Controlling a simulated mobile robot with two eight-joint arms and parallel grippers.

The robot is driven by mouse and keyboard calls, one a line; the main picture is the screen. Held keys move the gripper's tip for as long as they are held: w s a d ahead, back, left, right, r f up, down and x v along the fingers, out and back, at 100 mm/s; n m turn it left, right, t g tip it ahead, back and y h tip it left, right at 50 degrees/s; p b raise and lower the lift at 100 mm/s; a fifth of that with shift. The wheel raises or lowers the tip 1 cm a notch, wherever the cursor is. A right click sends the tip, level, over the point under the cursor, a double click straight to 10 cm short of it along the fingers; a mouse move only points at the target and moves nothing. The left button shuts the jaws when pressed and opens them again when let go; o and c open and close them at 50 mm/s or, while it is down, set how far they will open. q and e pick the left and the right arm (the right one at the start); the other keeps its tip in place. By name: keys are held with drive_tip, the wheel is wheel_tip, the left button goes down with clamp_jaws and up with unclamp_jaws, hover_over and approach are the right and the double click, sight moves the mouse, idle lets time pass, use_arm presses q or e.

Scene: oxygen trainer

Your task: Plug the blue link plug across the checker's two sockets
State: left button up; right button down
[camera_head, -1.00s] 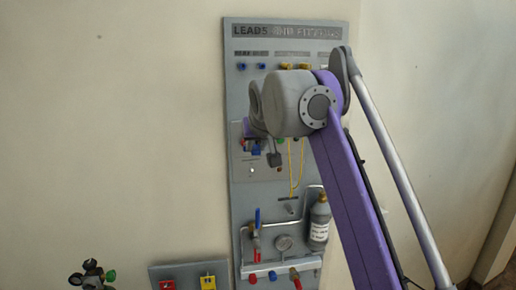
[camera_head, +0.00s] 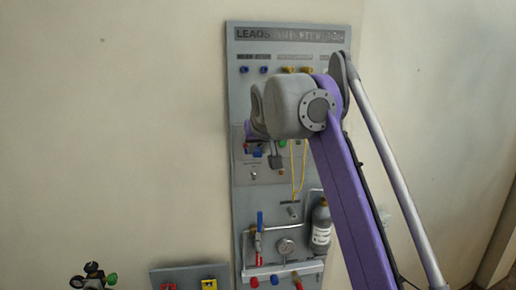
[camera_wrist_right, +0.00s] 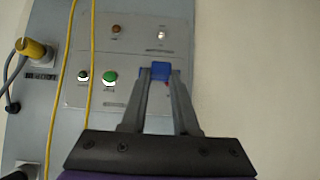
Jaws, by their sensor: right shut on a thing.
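The blue link plug (camera_wrist_right: 160,70) sits between the fingertips of my right gripper (camera_wrist_right: 160,74), which is shut on it, in the right wrist view. The plug is in front of the checker's light plate (camera_wrist_right: 135,48); I cannot tell whether it touches the plate. A bit of red shows just below the plug. The two sockets are mostly hidden by the plug and fingers. In the head view the checker plate (camera_head: 268,179) is partly behind my right arm, and the right gripper is largely hidden there. My left gripper is not in view.
Yellow leads (camera_wrist_right: 91,100) hang across the plate's edge. The wall at left is clear.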

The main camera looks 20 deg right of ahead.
drive_tip(key=shift+w+d, duration=0.2)
drive_tip(key=shift+w, duration=0.45)
drive_tip(key=shift+w+d, duration=0.15)
drive_tip(key=shift+w, duration=0.45)
idle(0.7)
drive_tip(key=c, duration=0.6)
unclamp_jaws()
drive_tip(key=shift+s+a+r, duration=0.1)
drive_tip(key=shift+s+r, duration=0.25)
drive_tip(key=shift+r, duration=0.05)
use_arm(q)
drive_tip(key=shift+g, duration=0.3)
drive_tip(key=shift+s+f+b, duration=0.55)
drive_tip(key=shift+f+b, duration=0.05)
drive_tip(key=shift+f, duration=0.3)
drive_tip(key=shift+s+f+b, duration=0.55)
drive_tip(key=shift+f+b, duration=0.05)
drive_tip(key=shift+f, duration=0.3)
use_arm(e)
drive_tip(key=shift+s+a+r, duration=0.2)
drive_tip(key=shift+s+a, duration=0.35)
drive_tip(key=shift+s, duration=1.65)
drive_tip(key=shift+s+a+r, duration=0.2)
drive_tip(key=shift+s+a, duration=0.4)
drive_tip(key=shift+s, duration=1.6)
drive_tip(key=shift+s+a+r, duration=0.2)
drive_tip(key=shift+s+a, duration=0.35)
drive_tip(key=shift+s, duration=1.65)
drive_tip(key=shift+w+f, duration=0.1)
